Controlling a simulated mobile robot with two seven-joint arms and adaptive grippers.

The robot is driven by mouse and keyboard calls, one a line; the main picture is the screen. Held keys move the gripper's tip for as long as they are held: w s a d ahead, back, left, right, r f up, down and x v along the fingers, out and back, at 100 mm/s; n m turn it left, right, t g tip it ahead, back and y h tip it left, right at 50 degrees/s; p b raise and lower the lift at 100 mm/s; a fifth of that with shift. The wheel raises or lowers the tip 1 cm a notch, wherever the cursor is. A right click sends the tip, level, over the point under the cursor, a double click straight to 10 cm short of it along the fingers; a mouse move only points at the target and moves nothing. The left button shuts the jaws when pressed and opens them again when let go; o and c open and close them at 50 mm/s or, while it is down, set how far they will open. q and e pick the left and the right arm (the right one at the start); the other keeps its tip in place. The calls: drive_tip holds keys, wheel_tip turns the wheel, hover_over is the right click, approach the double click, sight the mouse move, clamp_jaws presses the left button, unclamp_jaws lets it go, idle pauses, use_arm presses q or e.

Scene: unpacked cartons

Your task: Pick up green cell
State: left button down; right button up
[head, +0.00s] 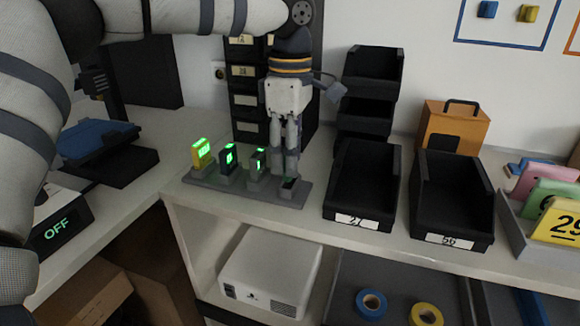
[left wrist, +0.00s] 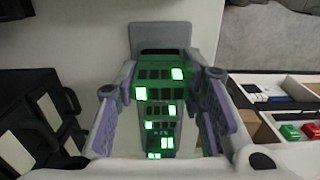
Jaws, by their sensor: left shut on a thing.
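A grey rack (head: 235,188) on the counter holds a row of small cells with lit green displays. The leftmost is a yellow cell (head: 202,152); two dark cells (head: 228,158) (head: 258,162) stand beside it. My left gripper (head: 287,172) points down at the rack's right end, its fingers shut on the green cell (head: 290,185), whose dark lower part shows low at the rack. In the left wrist view, a dark green body with bright lit patches (left wrist: 160,75) lies between the finger pads. The fingers hide much of the held cell in the head view.
Black bins (head: 362,185) (head: 452,197) stand right of the rack, with stacked bins (head: 370,90) and a drawer tower (head: 245,90) behind. An orange case (head: 453,130) is farther right. A dark device (head: 105,150) sits at left.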

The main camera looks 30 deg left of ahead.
use_arm(q)
drive_tip(key=s+d+r+p, duration=0.1)
drive_tip(key=s+d+r, duration=0.8)
drive_tip(key=d+r, duration=0.1)
drive_tip(key=shift+s+d+r, duration=0.15)
drive_tip(key=shift+s+d, duration=0.05)
drive_tip(key=shift+s, duration=0.1)
use_arm(e)
drive_tip(key=shift+w+r+t, duration=0.5)
drive_tip(key=shift+w+r, duration=0.5)
drive_tip(key=shift+w, duration=0.1)
